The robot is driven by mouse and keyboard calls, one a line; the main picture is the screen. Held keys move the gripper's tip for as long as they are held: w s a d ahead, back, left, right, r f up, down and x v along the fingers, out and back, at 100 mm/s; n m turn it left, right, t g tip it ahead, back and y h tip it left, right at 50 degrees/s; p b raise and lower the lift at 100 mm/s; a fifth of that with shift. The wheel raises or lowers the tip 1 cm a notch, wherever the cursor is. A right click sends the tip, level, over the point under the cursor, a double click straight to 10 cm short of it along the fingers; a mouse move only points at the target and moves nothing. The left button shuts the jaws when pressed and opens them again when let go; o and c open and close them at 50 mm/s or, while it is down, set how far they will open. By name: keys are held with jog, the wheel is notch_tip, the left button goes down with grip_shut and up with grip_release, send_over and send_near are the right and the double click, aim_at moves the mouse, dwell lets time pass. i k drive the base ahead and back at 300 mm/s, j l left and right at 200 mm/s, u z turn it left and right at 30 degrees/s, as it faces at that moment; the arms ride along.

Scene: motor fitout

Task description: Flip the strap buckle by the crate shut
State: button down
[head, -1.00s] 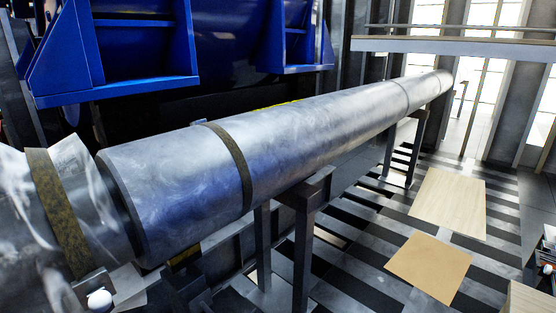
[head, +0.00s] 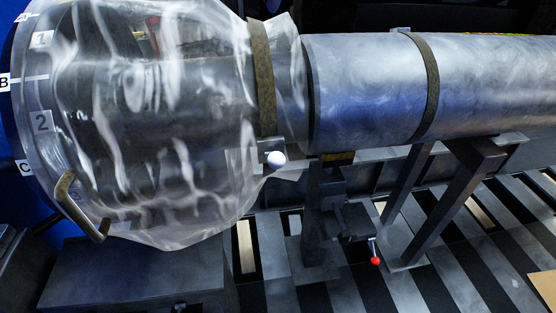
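An olive-brown strap (head: 262,75) runs around the neck of a clear plastic cover, close to the end of a grey metal pipe. At the strap's lower end is a buckle (head: 270,150), a small grey plate with a white ball knob (head: 276,159). I cannot tell from here whether its lever is open or shut. A second olive-brown strap (head: 430,80) circles the pipe further right, and no buckle shows on it. I cannot make out a crate for certain. My gripper is not in view.
The clear cover (head: 150,110) bulges at left over a dark round body, with a bent brownish bar (head: 75,205) below it. A grey block (head: 140,270) stands lower left. Dark stands hold the pipe (head: 360,85); a red-knobbed lever (head: 375,260) sticks out beneath. Striped floor shows lower right.

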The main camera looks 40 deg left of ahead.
aim_at(276, 159)
jog(key=u, duration=0.4)
jog(key=k+u, duration=0.15)
jog(key=u, duration=0.3)
jog(key=k+u, duration=0.1)
jog(key=u, duration=0.75)
jog(key=k, duration=0.05)
